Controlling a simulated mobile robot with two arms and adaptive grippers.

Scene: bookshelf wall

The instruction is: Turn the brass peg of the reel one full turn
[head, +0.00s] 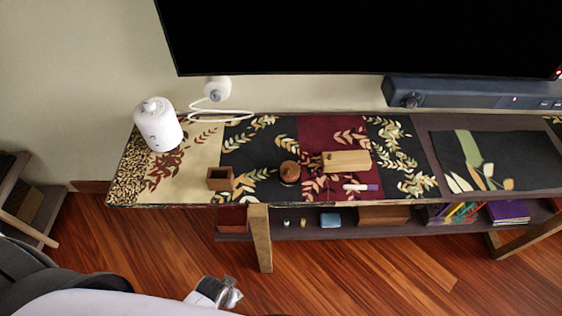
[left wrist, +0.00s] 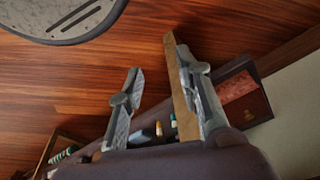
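A round brown wooden piece (head: 289,172) with a small knob on top stands on the runner near the middle of the low console; it looks like the reel. I cannot make out a brass peg on it at this size. My left gripper (head: 228,293) is low at the bottom of the head view, over the floor in front of the console and well apart from the reel. In the left wrist view its two fingers (left wrist: 160,60) are spread with nothing between their tips. My right gripper is in neither view.
The console (head: 425,149) has a wooden front leg (head: 260,238) close to my left gripper. On top are an open wooden box (head: 220,179), a wooden block (head: 346,161), a purple-white marker (head: 361,187) and a white canister (head: 158,124). A screen (head: 370,35) hangs behind. Floor in front is clear.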

